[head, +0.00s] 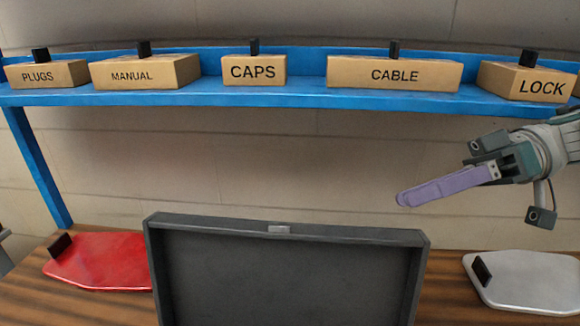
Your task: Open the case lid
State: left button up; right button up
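The dark grey case lid (285,275) stands raised in the lower middle of the head view, its recessed inner face and raised rim toward me. A small light metal latch (279,229) sits at the middle of its top edge. The case's lower part is below the picture. My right gripper (400,199) is above and to the right of the lid, apart from it, its purple fingers pointing left. The fingers overlap in this view, so I cannot tell whether they are open. I see nothing held in them. My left gripper is not in view.
A blue shelf (200,97) crosses the back, holding cardboard boxes marked PLUGS (45,75), MANUAL (140,72), CAPS (254,71), CABLE (395,74) and LOCK (530,83). A red panel (105,262) lies left of the lid. A pale panel (525,280) lies right on the wooden bench (450,300).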

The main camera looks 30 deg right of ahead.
jog(key=b+v, duration=0.2)
jog(key=v, duration=0.1)
jog(key=shift+s+d, duration=0.1)
jog(key=shift+d, duration=0.25)
dwell(0.3)
